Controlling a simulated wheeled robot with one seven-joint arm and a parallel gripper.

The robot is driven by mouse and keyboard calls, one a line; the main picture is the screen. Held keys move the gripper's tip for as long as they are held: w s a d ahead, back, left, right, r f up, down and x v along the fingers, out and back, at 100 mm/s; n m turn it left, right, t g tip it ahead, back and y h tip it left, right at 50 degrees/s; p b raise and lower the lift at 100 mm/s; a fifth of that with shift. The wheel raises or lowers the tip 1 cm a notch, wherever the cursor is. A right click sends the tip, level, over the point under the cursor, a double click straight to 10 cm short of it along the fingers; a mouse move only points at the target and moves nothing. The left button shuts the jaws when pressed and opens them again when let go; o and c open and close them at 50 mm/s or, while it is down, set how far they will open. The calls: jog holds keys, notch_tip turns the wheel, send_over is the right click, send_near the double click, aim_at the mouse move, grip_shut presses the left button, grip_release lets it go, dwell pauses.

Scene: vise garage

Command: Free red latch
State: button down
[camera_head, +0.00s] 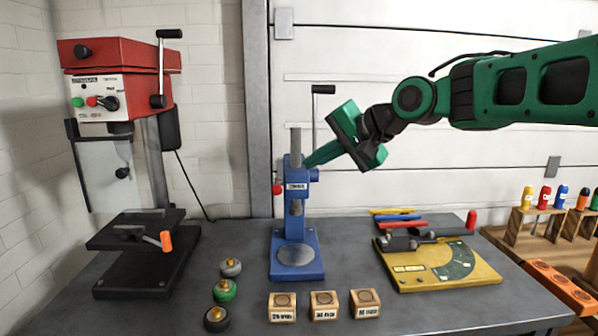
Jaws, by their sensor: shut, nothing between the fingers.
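A small red knob (277,189) sticks out on the left side of the blue press (294,225); it looks like the red latch. The press stands upright on the grey bench, with a lever that has a black grip (323,89) rising behind it. My green gripper (309,163) reaches in from the right. Its fingers are shut and empty, and their tips are at the upper right of the press head, apart from the red knob. I cannot tell whether the tips touch the press.
A red drill press (117,80) stands at the left. Several wooden blocks (324,305) and round knobs (225,290) lie at the bench front. A yellow angle plate (430,272) with another red knob (471,219) sits right. Bench space between the press and plate is clear.

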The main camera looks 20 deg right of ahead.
jog(key=v, duration=0.7)
jog(key=shift+s, duration=0.25)
jog(key=shift+d+f, duration=0.1)
jog(key=shift+f, duration=0.05)
